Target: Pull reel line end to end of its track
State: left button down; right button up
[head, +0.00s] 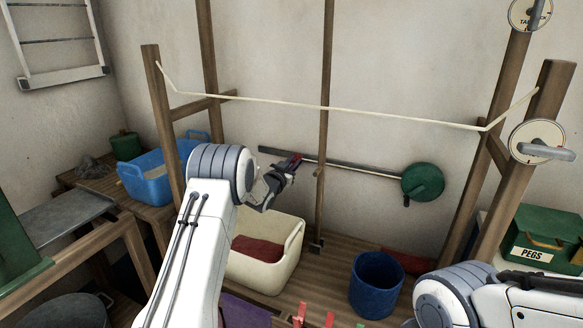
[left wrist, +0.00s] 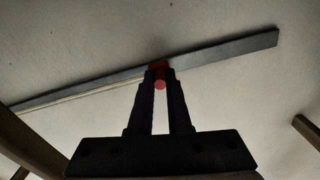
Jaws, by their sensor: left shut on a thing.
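The green reel (head: 422,183) is fixed on the back wall. Its grey track (head: 350,166) runs left from it and shows as a long bar in the left wrist view (left wrist: 225,52). My left gripper (head: 293,166) is shut on the red line end (head: 298,157) at the track, short of the track's left tip. The red end shows between the fingers (left wrist: 160,78) in the left wrist view. A pale line (left wrist: 85,91) runs along the bar from it. My right arm shows at the lower right; its gripper is out of view.
A slack cord (head: 330,110) hangs between wooden posts in front of the wall. Below are a cream tub (head: 290,262), a blue bucket (head: 376,287) and a blue basin (head: 150,180). A green pegs box (head: 545,235) stands at the right.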

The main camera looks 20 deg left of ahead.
pick_arm(q)
jog(key=a, duration=0.7)
jog(key=w+a+p, duration=0.1)
jog(key=a, duration=0.3)
jog(key=shift+w+a, duration=0.1)
jog(key=shift+a, duration=0.25)
jog(key=shift+w+a, duration=0.1)
jog(key=shift+a, duration=0.6)
jog(key=shift+d, duration=0.1)
jog(key=c, duration=0.8)
grip_release()
jog(key=shift+d, duration=0.1)
jog(key=shift+c, duration=0.2)
send_near(266, 151)
jog(key=s, duration=0.4)
jog(key=shift+s+a+r, duration=0.1)
jog(key=shift+s+a, duration=0.1)
jog(key=shift+s, duration=0.2)
